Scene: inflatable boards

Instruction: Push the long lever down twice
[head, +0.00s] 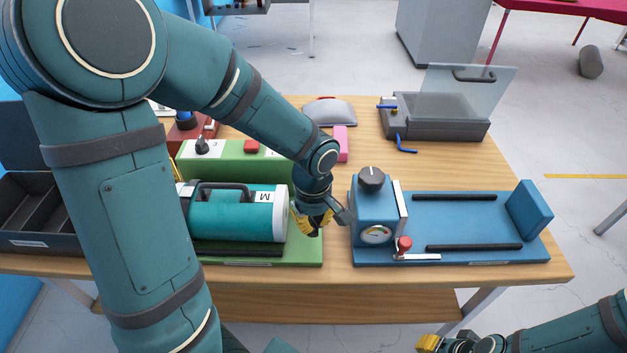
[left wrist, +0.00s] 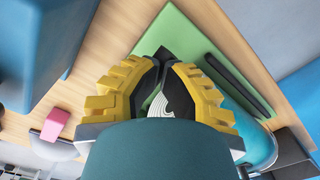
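A blue board device (head: 465,232) lies on the table's right half. On its left block are a dark knob and a round gauge (head: 376,235). A pale flat bar (head: 422,257) lies at its front beside a red ball knob (head: 404,243); I cannot tell if this is the long lever. My left gripper (head: 318,220) points down between the green device and the blue block, above the table. In the left wrist view its yellow-and-black fingers (left wrist: 162,75) are together, holding nothing I can make out. My right gripper (head: 430,344) is at the bottom edge, mostly cut off.
A teal cylinder (head: 232,219) marked M lies on a green base (head: 305,250) left of my gripper. A pink block (head: 341,144) and a grey box with a clear lid (head: 435,125) stand behind. The table front on the right is clear.

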